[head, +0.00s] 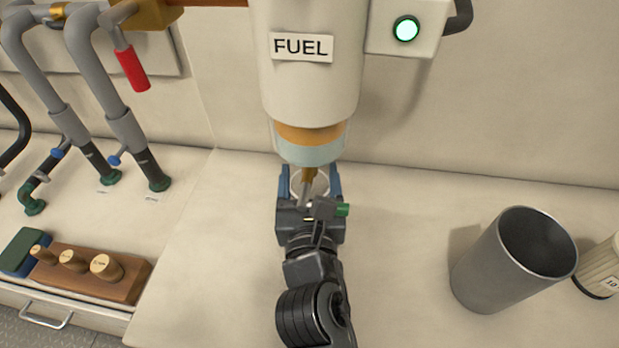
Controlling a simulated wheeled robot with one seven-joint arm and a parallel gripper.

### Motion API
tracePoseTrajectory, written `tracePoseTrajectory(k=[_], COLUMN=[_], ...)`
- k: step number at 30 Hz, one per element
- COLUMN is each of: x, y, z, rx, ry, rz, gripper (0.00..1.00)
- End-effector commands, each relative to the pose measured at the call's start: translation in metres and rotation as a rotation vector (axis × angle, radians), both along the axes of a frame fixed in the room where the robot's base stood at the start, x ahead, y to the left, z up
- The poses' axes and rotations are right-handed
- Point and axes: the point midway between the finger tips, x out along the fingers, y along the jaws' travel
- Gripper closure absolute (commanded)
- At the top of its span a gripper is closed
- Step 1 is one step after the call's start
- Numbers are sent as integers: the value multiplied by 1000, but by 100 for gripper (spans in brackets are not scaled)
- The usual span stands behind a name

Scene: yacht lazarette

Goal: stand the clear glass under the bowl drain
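The fuel filter housing, labelled FUEL, has a pale clear bowl (311,150) at its bottom with a brass-coloured drain (308,176) below it. The clear glass (322,184) is faintly visible directly beneath the bowl, around the drain's line of sight. My gripper (310,181) reaches in from the front, with one blue finger on each side of the glass. The fingers are wide apart; whether they press on the glass cannot be told. The glass's base and most of its body are hidden behind my gripper, so its contact with the counter is not visible.
A grey metal cup (490,272) stands at the right, beside a ribbed cream container (604,268). At the left are grey pipes (92,70), a red-handled valve (133,70) and a wooden block with plugs (95,275).

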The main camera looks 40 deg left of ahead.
Motion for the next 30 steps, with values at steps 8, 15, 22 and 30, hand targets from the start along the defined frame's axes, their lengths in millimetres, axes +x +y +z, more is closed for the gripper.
tracePoseTrajectory(k=[8,15,22,30], x=[0,0,0,-14], y=[0,0,0,-12], z=[-3,-2,-2,0], rx=[1,0,0,-1], ry=[-1,0,0,0], rz=[-1,0,0,0], gripper=[62,8,5,5])
